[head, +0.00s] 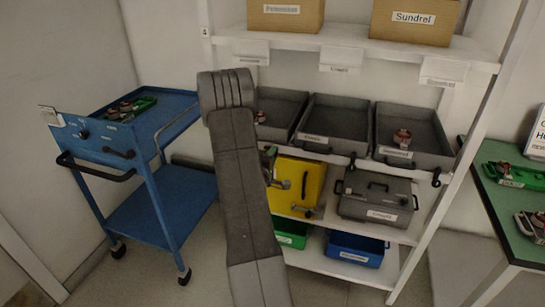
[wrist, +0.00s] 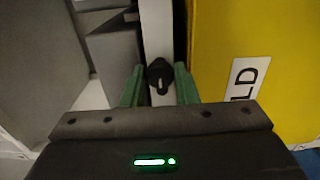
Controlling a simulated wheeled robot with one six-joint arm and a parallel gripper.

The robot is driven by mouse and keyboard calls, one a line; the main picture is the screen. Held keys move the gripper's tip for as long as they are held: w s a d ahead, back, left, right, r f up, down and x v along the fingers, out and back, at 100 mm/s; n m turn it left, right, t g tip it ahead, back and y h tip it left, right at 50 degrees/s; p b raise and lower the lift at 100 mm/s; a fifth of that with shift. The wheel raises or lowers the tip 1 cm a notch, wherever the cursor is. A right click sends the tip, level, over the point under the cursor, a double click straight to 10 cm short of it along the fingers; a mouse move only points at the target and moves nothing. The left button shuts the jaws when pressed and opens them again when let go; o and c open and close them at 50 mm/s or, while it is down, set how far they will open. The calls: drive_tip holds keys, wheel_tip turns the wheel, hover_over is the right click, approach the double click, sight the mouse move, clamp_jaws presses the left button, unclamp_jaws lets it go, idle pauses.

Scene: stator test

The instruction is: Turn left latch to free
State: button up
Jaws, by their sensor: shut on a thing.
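A black latch (wrist: 160,72) sits on a narrow white upright in the wrist view, with a short lug pointing down. My gripper (wrist: 159,90) has its green fingers on either side of it and is shut on it. I take it for the left latch. My grey arm (head: 240,180) crosses the middle of the head view and hides much of the shelf's left side. I cannot make out the gripper or this latch clearly there. Another black latch (head: 436,177) shows at the right of the shelf.
A yellow case (head: 312,185) is close beside my gripper; its yellow face (wrist: 220,60) fills the wrist view's right. Grey trays (head: 335,118) stand above, and a grey case (head: 375,207) to the right. A blue cart (head: 150,125) stands left, a green table (head: 520,215) right.

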drive_tip(key=o, duration=1)
drive_tip(key=b+v, duration=0.1)
drive_tip(key=v, duration=1.2)
drive_tip(key=shift+s+a+b, duration=0.2)
drive_tip(key=shift+s+b, duration=0.1)
drive_tip(key=shift+s, duration=0.05)
drive_tip(key=p+x, duration=0.1)
drive_tip(key=x, duration=1.3)
drive_tip(key=shift+s+p, duration=0.1)
drive_tip(key=shift+p, duration=0.2)
